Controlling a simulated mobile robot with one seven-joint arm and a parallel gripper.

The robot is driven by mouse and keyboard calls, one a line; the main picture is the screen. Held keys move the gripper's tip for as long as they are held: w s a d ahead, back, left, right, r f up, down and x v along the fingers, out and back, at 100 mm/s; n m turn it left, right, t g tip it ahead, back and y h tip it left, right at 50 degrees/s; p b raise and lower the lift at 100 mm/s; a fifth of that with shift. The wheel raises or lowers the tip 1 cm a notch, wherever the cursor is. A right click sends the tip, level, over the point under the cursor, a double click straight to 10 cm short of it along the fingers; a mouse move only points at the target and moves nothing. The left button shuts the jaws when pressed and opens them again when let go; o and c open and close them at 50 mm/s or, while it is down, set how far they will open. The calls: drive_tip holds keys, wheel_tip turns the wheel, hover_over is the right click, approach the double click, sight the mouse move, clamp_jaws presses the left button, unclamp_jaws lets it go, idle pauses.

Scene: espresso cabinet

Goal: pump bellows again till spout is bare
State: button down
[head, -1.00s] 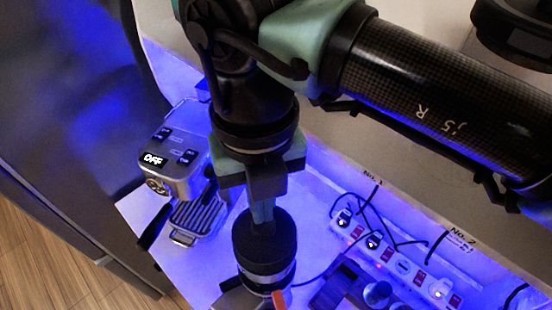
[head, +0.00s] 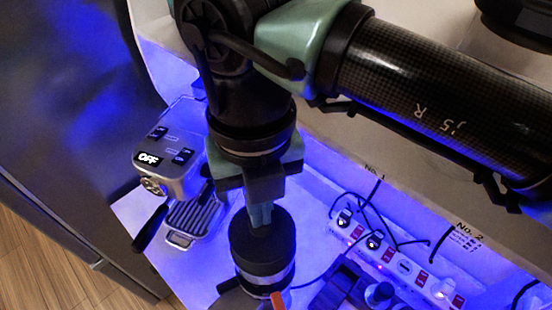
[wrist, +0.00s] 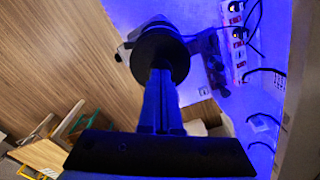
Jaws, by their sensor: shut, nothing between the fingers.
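A black round bellows (head: 262,252) sits on top of a grinder (head: 268,283) with a silvery band and an orange-red part low at its front. My gripper (head: 260,220) is above the bellows, pointing down, its blue fingers shut with nothing between them. The fingertips appear to meet the bellows' top; whether they press on it I cannot tell. In the wrist view the shut fingers (wrist: 160,80) reach to the dark round bellows top (wrist: 160,48). The spout is hidden, so I cannot see whether it holds grounds.
A silver espresso machine (head: 172,150) marked OFF stands at left, with a drip tray (head: 195,218) and a black handle. A white power strip (head: 400,262) with plugs and cables lies at right. A wall runs behind the blue-lit counter.

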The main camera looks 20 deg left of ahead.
drive_tip(key=shift+f+b, duration=0.75)
drive_tip(key=shift+r, duration=0.1)
drive_tip(key=shift+r+p, duration=1.75)
drive_tip(key=shift+r, duration=1.75)
